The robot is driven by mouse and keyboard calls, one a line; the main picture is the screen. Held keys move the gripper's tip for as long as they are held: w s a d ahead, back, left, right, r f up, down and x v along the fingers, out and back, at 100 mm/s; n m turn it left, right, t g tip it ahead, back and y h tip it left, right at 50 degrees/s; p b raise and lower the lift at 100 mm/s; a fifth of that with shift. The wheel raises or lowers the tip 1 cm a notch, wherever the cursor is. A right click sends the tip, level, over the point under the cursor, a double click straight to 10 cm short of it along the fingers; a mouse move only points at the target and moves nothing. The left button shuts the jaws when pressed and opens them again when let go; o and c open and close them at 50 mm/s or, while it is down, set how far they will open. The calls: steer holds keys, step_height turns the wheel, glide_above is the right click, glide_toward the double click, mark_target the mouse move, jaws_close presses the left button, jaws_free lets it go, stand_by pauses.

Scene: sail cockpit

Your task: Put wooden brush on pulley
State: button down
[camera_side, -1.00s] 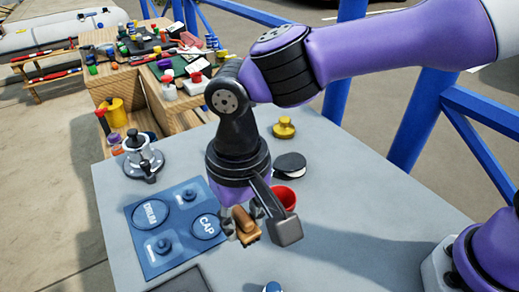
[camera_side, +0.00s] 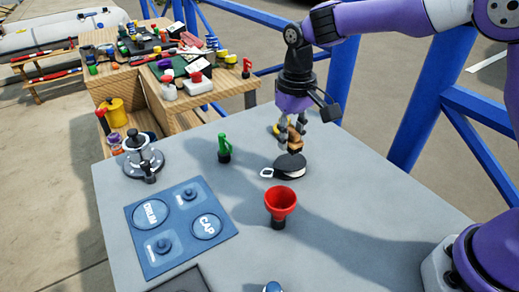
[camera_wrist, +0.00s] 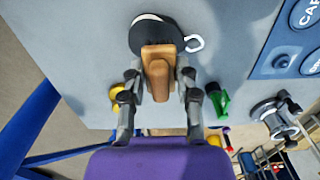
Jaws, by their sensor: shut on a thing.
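The wooden brush (camera_side: 295,145) is light brown and is held between the fingers of my gripper (camera_side: 292,137). The brush also shows in the wrist view (camera_wrist: 158,68), with my gripper's fingers (camera_wrist: 160,78) on both sides of it. The pulley (camera_side: 290,168) is a black rounded disc with a white edge and a pale hook or ring, lying flat on the grey table. It also shows in the wrist view (camera_wrist: 150,35), partly covered by the brush.
A red funnel-like cup (camera_side: 280,205) stands in front of the pulley. A green item (camera_side: 224,148) stands to the left. A yellow piece (camera_wrist: 115,92) is partly hidden behind my gripper. A winch (camera_side: 143,160) and blue panel (camera_side: 180,225) are at left. The table's right side is clear.

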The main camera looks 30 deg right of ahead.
mark_target(290, 149)
steer(key=shift+w+d+f, duration=0.1)
steer(key=shift+f, duration=2)
steer(key=c, duration=0.6)
jaws_free()
steer(key=shift+f, duration=0.1)
